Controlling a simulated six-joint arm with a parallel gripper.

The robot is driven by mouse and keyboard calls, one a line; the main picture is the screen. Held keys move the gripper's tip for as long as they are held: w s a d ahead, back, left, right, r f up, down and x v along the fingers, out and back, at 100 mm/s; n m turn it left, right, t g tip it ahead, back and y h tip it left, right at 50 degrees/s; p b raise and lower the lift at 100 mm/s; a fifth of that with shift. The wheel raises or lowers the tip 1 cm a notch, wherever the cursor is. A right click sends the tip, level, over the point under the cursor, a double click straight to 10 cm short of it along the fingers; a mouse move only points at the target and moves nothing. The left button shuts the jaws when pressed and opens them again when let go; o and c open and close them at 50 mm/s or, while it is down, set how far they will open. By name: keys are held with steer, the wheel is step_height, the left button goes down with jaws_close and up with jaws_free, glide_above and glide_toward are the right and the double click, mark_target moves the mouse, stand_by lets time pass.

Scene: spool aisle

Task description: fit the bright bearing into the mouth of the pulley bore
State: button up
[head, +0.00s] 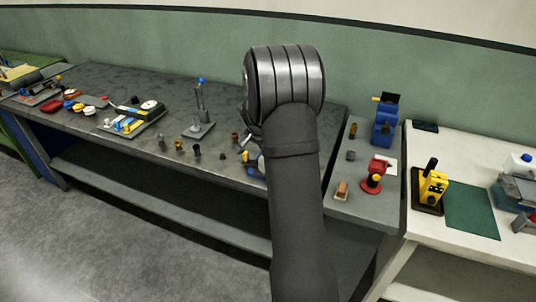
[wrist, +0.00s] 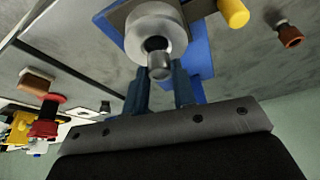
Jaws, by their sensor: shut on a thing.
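In the wrist view a small grey metal bearing (wrist: 159,68) sits between the tips of my gripper (wrist: 160,78), whose dark blue fingers are shut on it. Just beyond it is the silver pulley (wrist: 153,20), with the dark mouth of its bore facing my gripper. The bearing's far end overlaps the lower edge of the bore mouth in the picture; I cannot tell whether it touches or has entered. The pulley sits by a blue block (wrist: 203,55) on the bench. In the head view my arm hides my gripper, the bearing and the pulley.
A yellow cylinder (wrist: 234,12) is close beside the pulley, and a brown-and-dark fitting (wrist: 289,36) lies farther right. In the head view several small parts stand along the grey bench (head: 80,85). A red device (head: 373,178) and blue device (head: 385,124) stand right of my arm.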

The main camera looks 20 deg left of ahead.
steer(key=shift+f, duration=1.05)
steer(key=shift+f, duration=0.2)
steer(key=o, duration=1)
steer(key=v, duration=1.2)
steer(key=shift+r, duration=0.25)
steer(key=shift+w+f, duration=0.15)
